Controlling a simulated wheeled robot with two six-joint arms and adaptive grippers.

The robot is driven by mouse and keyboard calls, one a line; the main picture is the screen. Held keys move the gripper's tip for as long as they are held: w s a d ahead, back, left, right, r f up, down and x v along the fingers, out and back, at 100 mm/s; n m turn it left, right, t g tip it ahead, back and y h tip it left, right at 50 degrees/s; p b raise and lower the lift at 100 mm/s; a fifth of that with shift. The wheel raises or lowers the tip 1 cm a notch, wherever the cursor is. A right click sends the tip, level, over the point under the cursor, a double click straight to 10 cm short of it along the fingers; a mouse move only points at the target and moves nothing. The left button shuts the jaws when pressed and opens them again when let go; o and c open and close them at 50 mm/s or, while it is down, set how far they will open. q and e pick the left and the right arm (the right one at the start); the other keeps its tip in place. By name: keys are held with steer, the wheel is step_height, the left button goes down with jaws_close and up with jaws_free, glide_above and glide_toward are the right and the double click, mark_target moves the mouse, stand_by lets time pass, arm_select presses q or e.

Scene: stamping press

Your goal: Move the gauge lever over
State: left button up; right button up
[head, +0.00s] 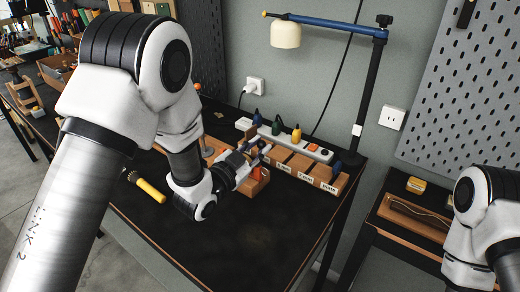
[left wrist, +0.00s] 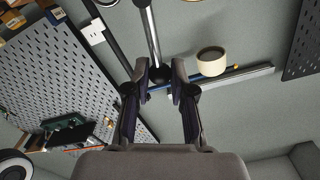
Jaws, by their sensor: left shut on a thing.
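My left gripper (head: 256,153) is at the back of the black workbench, above a small wooden block with a red-orange part (head: 259,174). In the left wrist view, a bright metal lever rod (left wrist: 150,30) with a dark rounded end sits between the fingertips (left wrist: 160,78). The gripper is shut on the end of this lever. In the head view the lever is mostly hidden by the gripper, and I cannot make out the gauge. My right arm shows at the lower right edge, but its gripper is out of view.
Labelled wooden blocks (head: 306,172) and a white power strip (head: 296,145) line the back edge. A desk lamp (head: 285,34) overhangs the bench. A yellow-handled tool (head: 150,189) lies left of my wrist. The front of the workbench (head: 245,245) is clear.

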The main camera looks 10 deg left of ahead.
arm_select(q)
steer(key=shift+a, duration=0.1)
steer(key=shift+w+a+r, duration=0.1)
steer(key=shift+w+a, duration=0.15)
steer(key=shift+a, duration=0.25)
steer(key=o, duration=0.9)
steer(key=shift+o, duration=0.2)
steer(key=shift+s, duration=0.1)
